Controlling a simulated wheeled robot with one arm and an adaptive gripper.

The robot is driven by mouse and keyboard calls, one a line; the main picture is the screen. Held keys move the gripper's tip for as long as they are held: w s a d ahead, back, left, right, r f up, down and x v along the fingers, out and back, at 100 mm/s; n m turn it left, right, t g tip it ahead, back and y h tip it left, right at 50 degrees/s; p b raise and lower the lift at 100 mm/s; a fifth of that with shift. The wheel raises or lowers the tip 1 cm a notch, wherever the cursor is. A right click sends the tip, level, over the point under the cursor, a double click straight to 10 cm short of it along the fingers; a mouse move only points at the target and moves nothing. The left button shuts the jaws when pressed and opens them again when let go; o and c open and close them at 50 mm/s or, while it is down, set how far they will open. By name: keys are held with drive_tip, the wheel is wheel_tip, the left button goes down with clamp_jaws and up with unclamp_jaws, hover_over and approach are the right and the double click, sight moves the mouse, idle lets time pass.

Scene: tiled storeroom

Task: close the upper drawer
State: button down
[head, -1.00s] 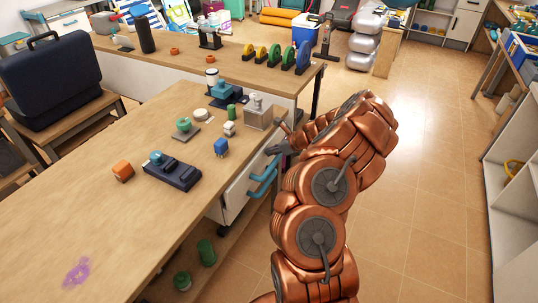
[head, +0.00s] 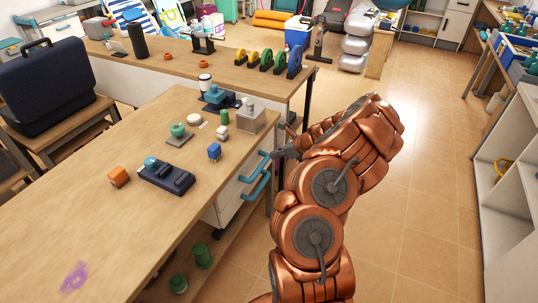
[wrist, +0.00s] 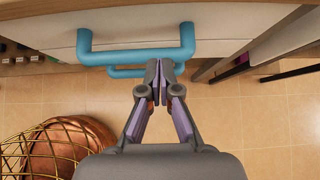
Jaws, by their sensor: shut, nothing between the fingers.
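The upper drawer (wrist: 50,32) has a white front and a thick blue bar handle (wrist: 137,45), near the top of the wrist view. Its handle also shows in the head view (head: 254,166), under the right edge of the wooden table. A second blue handle, on the lower drawer, shows just below it (head: 256,187). I cannot tell how far the upper drawer stands out. My gripper (wrist: 165,66) is shut and empty, its fingertips by the right part of the handles in the wrist view; contact is unclear. In the head view my gripper (head: 280,154) is just right of the drawers.
Green cylinders stand on a shelf below. Tiled floor (head: 430,220) is free to the right.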

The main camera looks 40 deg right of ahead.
drive_tip(key=v, duration=0.7)
drive_tip(key=shift+w+a+r, duration=0.1)
drive_tip(key=shift+a+r, duration=0.05)
drive_tip(key=shift+a, duration=0.05)
drive_tip(key=w+a+r+n+g+y, duration=0.1)
drive_tip(key=a+r+n, duration=0.3)
drive_tip(key=a, duration=0.4)
drive_tip(key=a+r+n+g+y+p, duration=0.1)
drive_tip(key=a+r+n, duration=0.35)
drive_tip(key=a, duration=0.35)
drive_tip(key=w+a+r+n+g+y, duration=0.1)
drive_tip(key=a+r+n+g, duration=0.15)
drive_tip(key=a+r, duration=0.35)
drive_tip(key=s+a+r+n+g+p, duration=0.1)
drive_tip(key=s+a+n, duration=0.2)
drive_tip(key=a, duration=0.2)
drive_tip(key=s+a+r+n, duration=0.2)
drive_tip(key=a+n, duration=0.1)
drive_tip(key=a, duration=0.2)
drive_tip(key=s+a+r+n+g+h+p, duration=0.25)
drive_tip(key=s+a+n, duration=0.55)
drive_tip(key=s, duration=0.4)
drive_tip(key=s+d+r+n+g+h, duration=0.1)
drive_tip(key=s+n+h, duration=0.3)
drive_tip(key=s, duration=1.2)
drive_tip(key=d+n+g, duration=0.1)
drive_tip(key=n, duration=0.1)
drive_tip(key=shift+n+g+p, duration=0.3)
drive_tip(key=shift+p, duration=0.1)
